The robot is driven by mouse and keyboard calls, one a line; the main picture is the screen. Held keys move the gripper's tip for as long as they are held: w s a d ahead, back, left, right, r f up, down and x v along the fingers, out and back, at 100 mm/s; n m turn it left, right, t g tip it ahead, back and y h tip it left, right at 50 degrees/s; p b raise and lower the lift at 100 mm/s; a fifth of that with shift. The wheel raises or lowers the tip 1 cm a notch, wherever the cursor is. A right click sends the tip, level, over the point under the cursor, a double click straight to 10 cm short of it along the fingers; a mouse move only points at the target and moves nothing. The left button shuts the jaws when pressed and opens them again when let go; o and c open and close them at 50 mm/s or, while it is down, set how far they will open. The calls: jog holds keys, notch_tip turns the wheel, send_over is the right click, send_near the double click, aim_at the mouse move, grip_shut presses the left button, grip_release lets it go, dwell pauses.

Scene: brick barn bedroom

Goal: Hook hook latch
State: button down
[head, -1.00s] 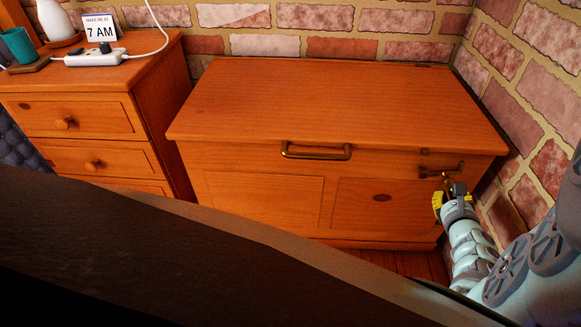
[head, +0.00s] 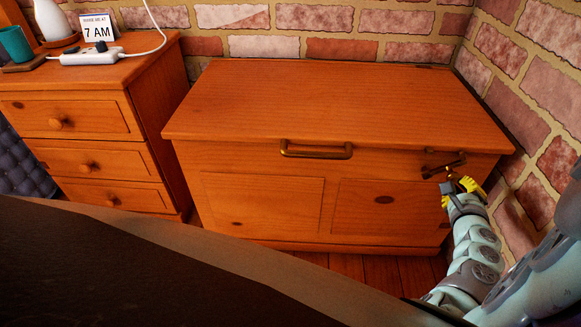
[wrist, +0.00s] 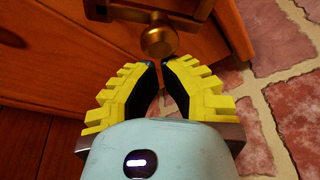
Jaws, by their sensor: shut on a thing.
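The brass hook latch (head: 444,166) is on the upper right front of the wooden chest (head: 335,100), just under the lid edge. Its round brass knob (wrist: 159,42) is at the top middle of the wrist view, with a brass bar behind it. My gripper (head: 463,183) is at the latch, coming from the lower right. In the wrist view, my yellow-backed fingers (wrist: 161,66) have their dark tips close together at the knob. They are shut on the latch's knob end, though the exact contact is hard to see. The chest lid is down.
A brass handle (head: 316,152) is at the middle of the lid's front edge. A brick wall (head: 530,90) stands close on the right. A wooden nightstand (head: 85,125) with a power strip (head: 91,57) is on the left. A dark surface (head: 150,270) fills the lower left foreground.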

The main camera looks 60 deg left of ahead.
aim_at(455, 175)
jog(key=shift+s+a+r+n+t+y+b, duration=0.2)
jog(key=shift+r+n+t+b, duration=0.25)
jog(key=shift+n+b, duration=0.65)
jog(key=shift+s+a+r+n+t+y+b, duration=0.15)
jog(key=shift+s+r+n+t+b, duration=0.35)
jog(key=shift+n+b, duration=0.65)
jog(key=shift+s+a+r+n+t+y+b, duration=0.1)
jog(key=shift+a+r+n+t+b, duration=0.15)
jog(key=shift+r+n+b, duration=0.6)
jog(key=shift+s+a+r+b, duration=0.35)
jog(key=shift+b, duration=0.35)
jog(key=shift+s, duration=0.1)
jog(key=v, duration=0.7)
jog(key=shift+s, duration=0.25)
jog(key=shift+d+r, duration=0.1)
jog(key=shift+r, duration=0.05)
